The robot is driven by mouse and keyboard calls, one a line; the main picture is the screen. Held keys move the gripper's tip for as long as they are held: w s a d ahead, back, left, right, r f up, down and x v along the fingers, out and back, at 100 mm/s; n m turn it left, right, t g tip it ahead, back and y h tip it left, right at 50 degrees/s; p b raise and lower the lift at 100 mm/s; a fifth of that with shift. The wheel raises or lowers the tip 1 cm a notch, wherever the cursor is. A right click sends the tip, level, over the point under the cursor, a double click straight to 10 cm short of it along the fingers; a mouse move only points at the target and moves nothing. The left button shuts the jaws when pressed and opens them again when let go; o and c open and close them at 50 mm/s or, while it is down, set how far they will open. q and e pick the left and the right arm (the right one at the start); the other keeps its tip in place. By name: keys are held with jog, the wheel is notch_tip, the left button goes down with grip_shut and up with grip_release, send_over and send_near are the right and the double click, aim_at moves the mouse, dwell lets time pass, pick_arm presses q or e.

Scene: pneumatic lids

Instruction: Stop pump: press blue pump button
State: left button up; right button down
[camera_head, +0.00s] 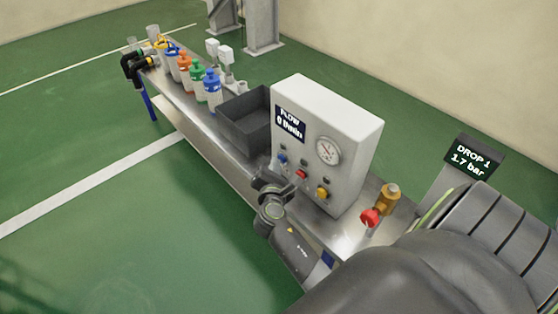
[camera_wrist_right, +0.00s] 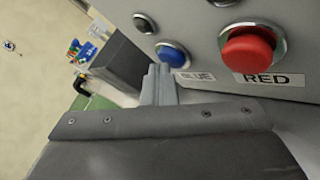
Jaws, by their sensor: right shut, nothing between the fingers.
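The pump control box (camera_head: 332,135) is white and stands on the metal bench. Its front carries a blue button (camera_head: 283,158), a red button (camera_head: 300,174) and a yellow button (camera_head: 322,192). A display on it reads "FLOW 0 l/min". My right gripper (camera_head: 270,188) is just in front of the lower panel. In the right wrist view its shut, empty fingers (camera_wrist_right: 159,82) are close to the blue button (camera_wrist_right: 174,54), which has a "BLUE" label partly hidden. I cannot tell whether they touch it. The red button (camera_wrist_right: 248,48) is to its right. My left gripper is not in view.
A dark open bin (camera_head: 246,122) stands left of the box on the bench. Several colored-lid bottles (camera_head: 196,80) line the far end. A brass valve with a red knob (camera_head: 370,217) is at the right, near a "DROP 1 1.7 bar" display (camera_head: 468,160).

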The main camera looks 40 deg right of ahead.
jog(key=shift+s+a, duration=0.1)
jog(key=shift+a, duration=0.3)
jog(key=a, duration=0.3)
jog(key=a+b, duration=0.1)
jog(key=a, duration=0.1)
jog(key=shift+s+a, duration=0.1)
jog(key=shift+s, duration=0.15)
